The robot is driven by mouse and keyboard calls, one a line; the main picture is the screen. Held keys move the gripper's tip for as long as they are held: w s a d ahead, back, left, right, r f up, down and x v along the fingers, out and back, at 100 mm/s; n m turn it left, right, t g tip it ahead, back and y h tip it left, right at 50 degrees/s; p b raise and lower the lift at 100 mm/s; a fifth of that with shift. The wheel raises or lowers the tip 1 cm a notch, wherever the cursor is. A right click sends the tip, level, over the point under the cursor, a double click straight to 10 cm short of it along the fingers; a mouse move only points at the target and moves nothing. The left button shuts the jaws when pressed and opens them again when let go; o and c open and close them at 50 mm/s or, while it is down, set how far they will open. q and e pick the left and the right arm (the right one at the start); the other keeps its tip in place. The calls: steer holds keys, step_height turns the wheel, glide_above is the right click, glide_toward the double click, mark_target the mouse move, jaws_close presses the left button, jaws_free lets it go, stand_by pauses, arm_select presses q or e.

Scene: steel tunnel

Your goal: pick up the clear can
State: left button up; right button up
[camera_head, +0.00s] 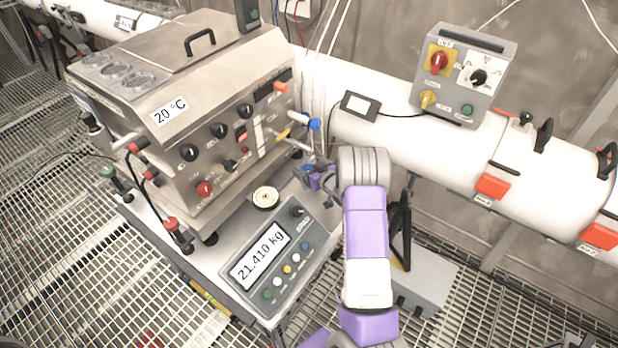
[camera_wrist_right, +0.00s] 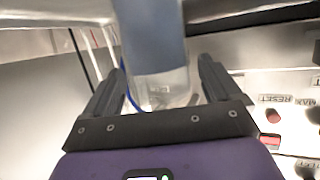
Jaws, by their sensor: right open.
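The clear can (camera_wrist_right: 160,85) shows in the right wrist view, with a see-through end and a blue-grey band. It stands between the two dark fingers of my right gripper (camera_wrist_right: 158,88), with its end near the palm. The fingers are open, one on each side of the can. In the head view my right gripper (camera_head: 313,178) is beside the steel machine's front right corner, partly hidden by my arm. My left gripper is not in view.
The steel machine (camera_head: 215,125) with knobs and coloured handles stands left of my gripper. A scale (camera_head: 270,262) reading 21.410 kg, with a small round disc (camera_head: 265,197) nearby, is in front. A white pipe (camera_head: 455,150) with a control box (camera_head: 462,78) runs behind.

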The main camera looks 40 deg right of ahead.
steer(key=shift+w+f, duration=0.1)
steer(key=shift+w, duration=0.2)
steer(key=c, duration=1.1)
steer(key=shift+c, duration=0.8)
